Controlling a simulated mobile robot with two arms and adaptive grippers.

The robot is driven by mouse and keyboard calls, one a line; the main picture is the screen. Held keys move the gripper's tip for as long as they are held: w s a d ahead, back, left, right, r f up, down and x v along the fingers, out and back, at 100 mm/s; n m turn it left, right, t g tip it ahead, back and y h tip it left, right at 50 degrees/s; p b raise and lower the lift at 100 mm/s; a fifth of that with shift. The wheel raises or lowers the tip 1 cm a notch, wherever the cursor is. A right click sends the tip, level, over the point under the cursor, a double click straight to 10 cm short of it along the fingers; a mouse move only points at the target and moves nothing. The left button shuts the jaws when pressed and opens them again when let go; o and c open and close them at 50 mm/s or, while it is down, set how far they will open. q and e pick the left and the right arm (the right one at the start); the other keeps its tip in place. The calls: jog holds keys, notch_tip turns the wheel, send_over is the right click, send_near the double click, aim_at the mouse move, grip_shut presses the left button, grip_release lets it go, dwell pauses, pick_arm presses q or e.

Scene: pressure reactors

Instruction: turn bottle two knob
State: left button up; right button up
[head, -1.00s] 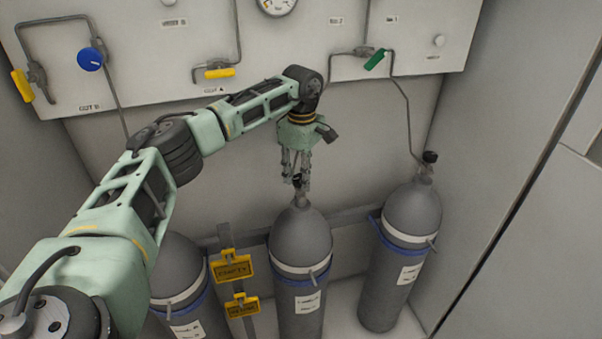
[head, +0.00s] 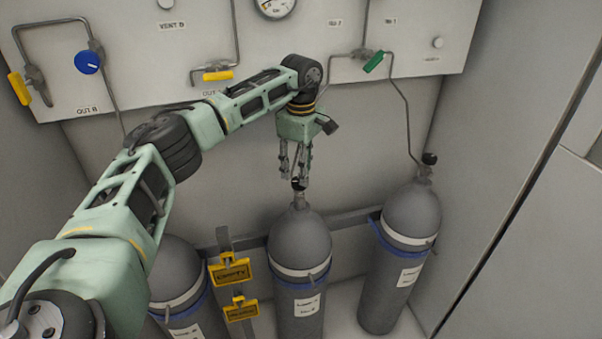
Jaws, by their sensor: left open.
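The middle grey gas bottle (head: 299,241) stands upright with a white band, a blue strap and a white label too small to read. Its small dark knob (head: 298,184) is on top of the neck. My left gripper (head: 296,177) comes down from above with its fingers pointing down at the knob. It is open, with the fingertips at about the height of the knob; I cannot tell whether they touch it. The knob is partly hidden by the fingers. My right gripper is not in view.
A second bottle (head: 405,252) with a black knob (head: 429,158) stands at the right. A third bottle (head: 174,278) is at the left, partly behind my arm. Yellow tags (head: 230,271) hang between. A pipe panel (head: 150,50) with valves is behind; a wall (head: 545,190) bounds the right.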

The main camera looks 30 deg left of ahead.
pick_arm(q)
notch_tip(320, 180, up, 10)
jog(key=shift+f, duration=0.2)
dwell(0.4)
